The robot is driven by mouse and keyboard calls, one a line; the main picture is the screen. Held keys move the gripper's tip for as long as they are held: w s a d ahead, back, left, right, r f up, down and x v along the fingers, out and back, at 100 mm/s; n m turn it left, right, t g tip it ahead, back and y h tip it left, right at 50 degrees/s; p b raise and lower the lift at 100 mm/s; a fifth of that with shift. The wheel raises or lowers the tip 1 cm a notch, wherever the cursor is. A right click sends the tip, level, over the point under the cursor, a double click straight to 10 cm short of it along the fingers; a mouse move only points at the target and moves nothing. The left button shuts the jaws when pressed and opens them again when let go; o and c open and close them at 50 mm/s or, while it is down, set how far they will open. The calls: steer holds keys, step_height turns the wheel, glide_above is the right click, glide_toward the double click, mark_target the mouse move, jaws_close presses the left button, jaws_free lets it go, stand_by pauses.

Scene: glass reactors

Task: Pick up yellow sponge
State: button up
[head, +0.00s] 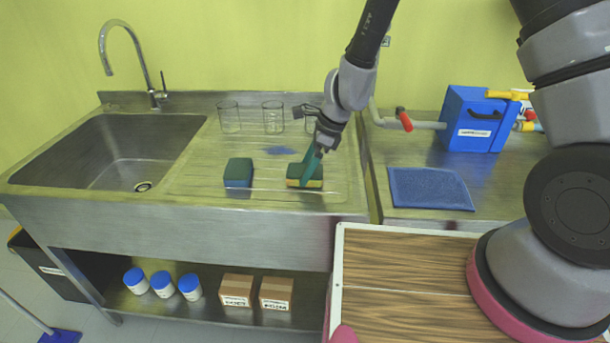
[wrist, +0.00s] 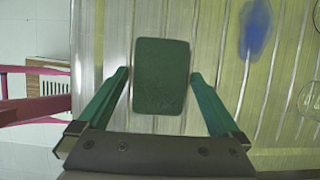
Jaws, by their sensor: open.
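The yellow sponge (head: 314,183) lies on the ribbed drainboard of the steel sink unit, with a dark green scouring layer on top and yellow below. In the wrist view its green top (wrist: 161,76) faces me, upright between and just beyond my fingers. My gripper (head: 311,167) is over the sponge, pointing down, with teal fingers. In the wrist view my gripper (wrist: 162,80) is open, one finger on each side of the sponge, with a visible gap on both sides. A second sponge (head: 238,173), green on top and blue below, lies to the left.
Glass beakers (head: 273,117) stand behind on the drainboard. The sink basin (head: 110,150) is at the left. A blue mat (head: 430,188) and a blue box (head: 470,118) are on the right counter. A wooden-topped surface (head: 400,285) is in front.

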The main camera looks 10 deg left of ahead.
steer(key=shift+f, duration=0.2)
stand_by(0.4)
steer(key=c, duration=1.3)
step_height(320, 180, up, 10)
steer(key=shift+r, duration=0.25)
